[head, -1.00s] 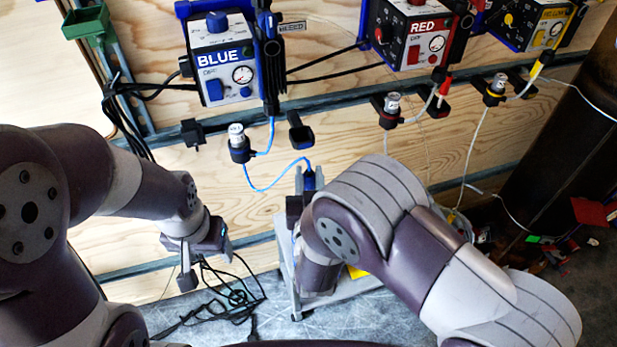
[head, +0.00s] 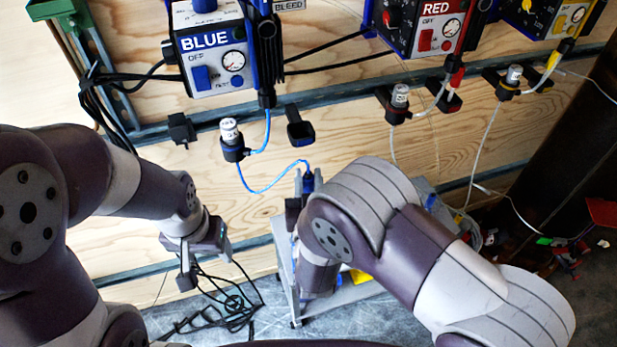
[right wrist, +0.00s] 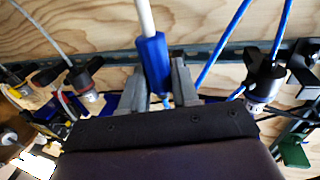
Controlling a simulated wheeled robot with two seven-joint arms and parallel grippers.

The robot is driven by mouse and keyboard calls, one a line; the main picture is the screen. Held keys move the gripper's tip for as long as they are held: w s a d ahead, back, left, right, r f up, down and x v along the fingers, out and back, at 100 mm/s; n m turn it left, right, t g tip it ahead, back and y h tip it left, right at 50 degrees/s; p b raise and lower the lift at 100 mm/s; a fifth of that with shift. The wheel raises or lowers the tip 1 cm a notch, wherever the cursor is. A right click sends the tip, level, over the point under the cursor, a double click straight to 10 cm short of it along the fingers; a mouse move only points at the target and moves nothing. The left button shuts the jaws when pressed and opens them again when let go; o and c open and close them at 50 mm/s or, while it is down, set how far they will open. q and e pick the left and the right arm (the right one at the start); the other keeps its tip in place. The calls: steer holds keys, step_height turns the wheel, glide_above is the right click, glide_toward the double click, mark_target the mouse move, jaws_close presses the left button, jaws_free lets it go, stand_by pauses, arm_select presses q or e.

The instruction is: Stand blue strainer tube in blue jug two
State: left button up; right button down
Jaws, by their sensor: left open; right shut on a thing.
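The blue strainer tube shows in the right wrist view as a blue sleeve (right wrist: 154,66) with a white rod coming out of it. My right gripper (right wrist: 162,92) is shut on the blue sleeve. In the head view this gripper (head: 304,190) is largely behind my own right arm, with a bit of blue at its tips and a blue hose running toward it. My left gripper (head: 207,262) is open and empty, low in front of the wooden wall. I cannot make out blue jug two in either view; my right arm hides part of the cart.
A BLUE pump box (head: 210,55) and a RED pump box (head: 422,25) hang on the wall. A holder with a white-capped fitting (head: 230,135) sits below the blue one. A grey cart (head: 283,262) stands below my right arm. Black cables (head: 225,305) lie on the floor.

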arm_select(q)
step_height(320, 180, down, 8)
steer(key=b, duration=0.6)
steer(key=shift+r+b, duration=0.25)
steer(key=shift+b, duration=0.15)
arm_select(e)
steer(key=shift+f, duration=4.55)
arm_select(q)
steer(key=shift+f+b, duration=0.75)
arm_select(e)
steer(key=shift+f, duration=0.9)
steer(key=c, duration=0.8)
jaws_free()
steer(key=shift+o, duration=0.2)
